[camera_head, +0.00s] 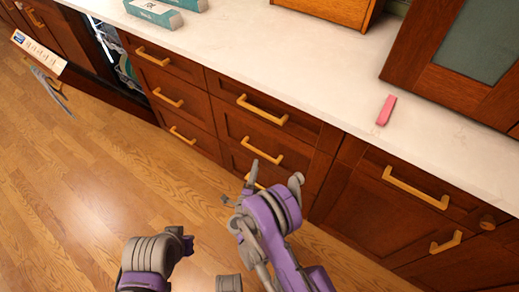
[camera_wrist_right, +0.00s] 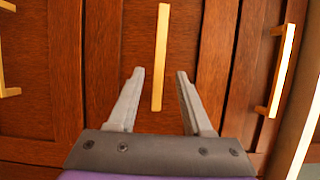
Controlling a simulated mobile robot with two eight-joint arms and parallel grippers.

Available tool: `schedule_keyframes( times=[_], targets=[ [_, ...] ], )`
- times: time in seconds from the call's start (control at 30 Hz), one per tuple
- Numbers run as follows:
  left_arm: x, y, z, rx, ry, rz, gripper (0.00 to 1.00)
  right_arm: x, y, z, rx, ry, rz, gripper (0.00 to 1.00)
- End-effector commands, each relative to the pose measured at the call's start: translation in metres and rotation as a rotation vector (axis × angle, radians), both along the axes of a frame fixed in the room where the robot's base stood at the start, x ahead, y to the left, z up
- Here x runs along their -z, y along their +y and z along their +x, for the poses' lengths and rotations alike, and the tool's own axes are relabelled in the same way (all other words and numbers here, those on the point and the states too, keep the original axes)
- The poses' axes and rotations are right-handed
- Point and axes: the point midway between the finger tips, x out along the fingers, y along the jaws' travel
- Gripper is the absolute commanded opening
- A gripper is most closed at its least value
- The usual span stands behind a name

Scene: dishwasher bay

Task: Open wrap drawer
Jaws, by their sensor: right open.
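A column of wooden drawers with gold bar handles stands right of centre in the head view. It has a top handle (camera_head: 262,110), a middle handle (camera_head: 262,150) and a low handle partly hidden by my right gripper (camera_head: 275,174). That gripper is open in front of the lower drawers. In the right wrist view, its two fingers (camera_wrist_right: 160,73) are spread and empty, with one gold handle (camera_wrist_right: 161,55) lined up in the gap between them. Whether the fingers reach around the handle in depth is unclear. All drawers here look closed. My left gripper's fingers do not show.
Another drawer column (camera_head: 165,95) stands to the left, beside an open dishwasher (camera_head: 108,45). A pink block (camera_head: 386,110) and teal boxes (camera_head: 153,12) lie on the pale counter (camera_head: 290,55). The wooden floor (camera_head: 80,190) at left is clear.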

Motion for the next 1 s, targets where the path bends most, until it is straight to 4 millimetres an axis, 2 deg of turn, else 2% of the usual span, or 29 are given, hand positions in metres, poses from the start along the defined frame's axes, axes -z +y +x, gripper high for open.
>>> schedule_keyframes(
  times=[0.2,0.4,0.53,0.8,0.87,1.0],
  targets=[
    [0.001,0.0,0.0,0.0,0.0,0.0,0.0,0.001,-0.012,0.045,0.003,0.001,-0.001,0.5],
    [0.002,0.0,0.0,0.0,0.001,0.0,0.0,0.001,-0.018,0.07,0.001,0.0,-0.001,0.5],
    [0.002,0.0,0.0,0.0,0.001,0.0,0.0,0.001,-0.019,0.077,0.0,0.0,-0.001,0.5],
    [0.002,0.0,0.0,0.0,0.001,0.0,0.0,0.0,-0.02,0.079,-0.001,0.0,-0.001,0.5],
    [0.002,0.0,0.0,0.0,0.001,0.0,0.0,0.0,-0.02,0.079,-0.001,0.0,-0.001,0.43],
    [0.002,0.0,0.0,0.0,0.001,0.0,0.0,0.0,-0.02,0.079,-0.001,0.0,-0.001,0.18]
  ],
)
